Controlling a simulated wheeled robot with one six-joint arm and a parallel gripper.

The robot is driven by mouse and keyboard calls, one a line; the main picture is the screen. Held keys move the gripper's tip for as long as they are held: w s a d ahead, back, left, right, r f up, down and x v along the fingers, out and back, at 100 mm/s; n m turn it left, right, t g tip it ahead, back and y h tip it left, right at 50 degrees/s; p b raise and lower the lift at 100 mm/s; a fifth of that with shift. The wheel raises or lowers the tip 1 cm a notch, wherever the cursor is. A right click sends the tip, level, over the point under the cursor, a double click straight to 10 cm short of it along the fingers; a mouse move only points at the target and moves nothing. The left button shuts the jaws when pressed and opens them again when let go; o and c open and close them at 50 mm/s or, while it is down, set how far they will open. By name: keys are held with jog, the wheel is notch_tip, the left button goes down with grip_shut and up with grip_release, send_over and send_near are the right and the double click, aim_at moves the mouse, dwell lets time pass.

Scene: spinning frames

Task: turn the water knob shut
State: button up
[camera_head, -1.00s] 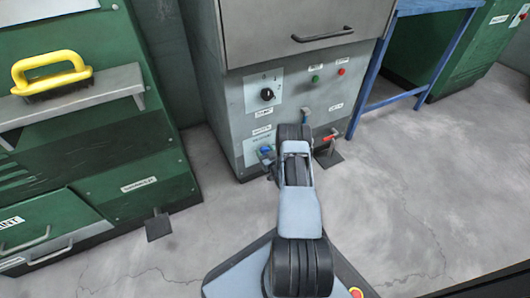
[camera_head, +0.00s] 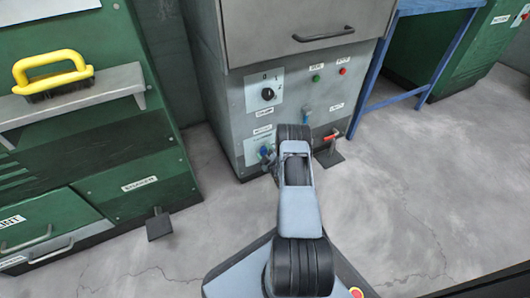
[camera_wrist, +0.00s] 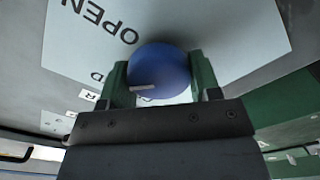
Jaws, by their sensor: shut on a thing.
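The water knob (camera_wrist: 160,68) is a round blue knob with a short white mark pointing left in the wrist view. It sits on a pale plate (camera_wrist: 225,30) on which the word OPEN can be read, turned over. My gripper (camera_wrist: 160,82) has its two green fingers on either side of the knob and is shut on it. In the head view the blue knob (camera_head: 265,151) shows low on the grey machine's front (camera_head: 235,110), left of my arm. My arm hides most of the gripper there.
Above the knob are a black dial (camera_head: 268,94), a green button (camera_head: 316,78) and a red button (camera_head: 343,71). A red-handled valve (camera_head: 331,137) is to the right. A green cabinet (camera_head: 150,110) stands left, a blue-legged table (camera_head: 370,75) right.

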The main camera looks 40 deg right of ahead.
jog(key=n, duration=0.4)
jog(key=shift+f, duration=0.1)
jog(key=shift+n, duration=1.8)
jog(key=o, duration=0.9)
jog(key=shift+a, duration=0.1)
